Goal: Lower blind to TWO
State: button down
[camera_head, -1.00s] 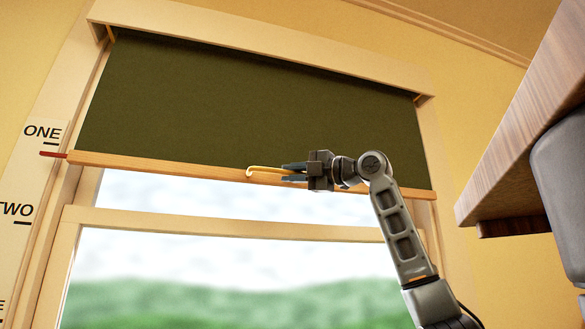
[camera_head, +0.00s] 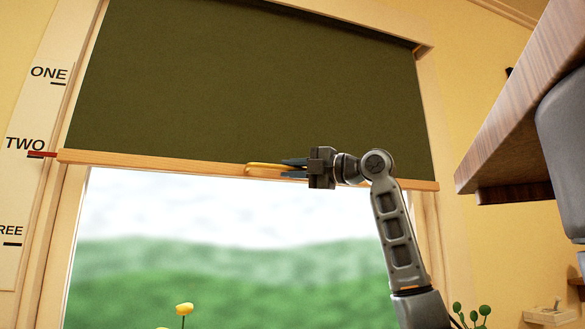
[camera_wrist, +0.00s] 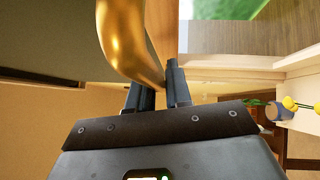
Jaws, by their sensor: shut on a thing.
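The dark green blind (camera_head: 250,90) hangs over the upper part of the window. Its wooden bottom bar (camera_head: 150,161) runs across the glass. The red pointer (camera_head: 42,154) at the bar's left end lies at the tick under the word TWO (camera_head: 25,144) on the scale strip. My gripper (camera_head: 292,168) is shut on the yellow pull handle (camera_head: 255,168) near the middle of the bar. In the wrist view the handle shows as a curved brass piece (camera_wrist: 128,45) running down to the fingers (camera_wrist: 160,88); the exact contact is partly hidden.
A wooden shelf or cabinet edge (camera_head: 515,110) juts in at the right, near my arm. Yellow flowers (camera_head: 184,309) stand at the bottom, and a small plant (camera_head: 470,316) stands at lower right. The marks ONE (camera_head: 48,73) and THREE (camera_head: 10,231) are above and below the pointer.

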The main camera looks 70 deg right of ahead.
jog(key=c, duration=1.1)
grip_release()
jog(key=shift+c, duration=0.2)
jog(key=s+f+b, duration=0.1)
jog(key=s, duration=0.6)
jog(key=shift+s+a, duration=0.25)
jog(key=shift+s, duration=0.1)
